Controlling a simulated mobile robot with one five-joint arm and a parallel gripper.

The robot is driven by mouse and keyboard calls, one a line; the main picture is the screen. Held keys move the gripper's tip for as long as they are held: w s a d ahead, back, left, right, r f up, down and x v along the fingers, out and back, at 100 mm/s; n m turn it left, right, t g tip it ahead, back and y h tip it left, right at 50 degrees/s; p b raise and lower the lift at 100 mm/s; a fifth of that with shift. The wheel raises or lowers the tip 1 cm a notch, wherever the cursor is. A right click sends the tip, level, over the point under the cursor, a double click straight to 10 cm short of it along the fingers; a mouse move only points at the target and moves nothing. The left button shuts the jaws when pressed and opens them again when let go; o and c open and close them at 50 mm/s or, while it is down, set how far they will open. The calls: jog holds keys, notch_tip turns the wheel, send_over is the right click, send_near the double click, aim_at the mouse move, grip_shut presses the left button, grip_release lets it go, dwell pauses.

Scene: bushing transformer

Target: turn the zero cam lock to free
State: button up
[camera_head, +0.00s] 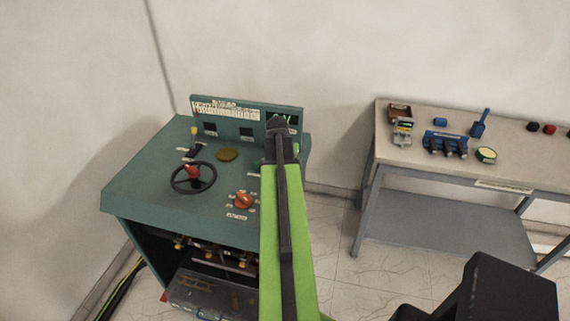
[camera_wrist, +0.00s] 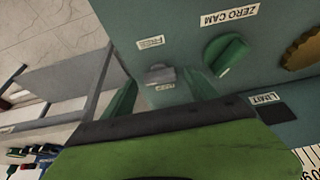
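The console (camera_head: 140,190) is a teal cabinet with a sloped top. In the wrist view, which is upside down, a grey metal lever (camera_wrist: 160,75) sits on its panel between two small labels (camera_wrist: 150,42); I take it for the zero cam lock. A green knob (camera_wrist: 225,53) beside it is by the ZERO CAM label. My gripper (camera_wrist: 164,95) is open, its green fingers on either side of the grey lever, with visible gaps. I cannot tell how near the fingertips are to the panel. In the head view my arm hides the lever.
A handwheel (camera_head: 193,178), brass disc (camera_head: 227,154) and orange knob (camera_head: 243,200) stand on the console left of my arm. A brass knob (camera_wrist: 302,50) is near the green one. A workbench (camera_head: 400,165) with several small parts stands to the right; floor shows between them.

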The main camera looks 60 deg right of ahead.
jog(key=p+v, duration=1.6)
jog(key=v, duration=0.1)
jog(key=shift+r, duration=0.25)
jog(key=shift+w, duration=0.1)
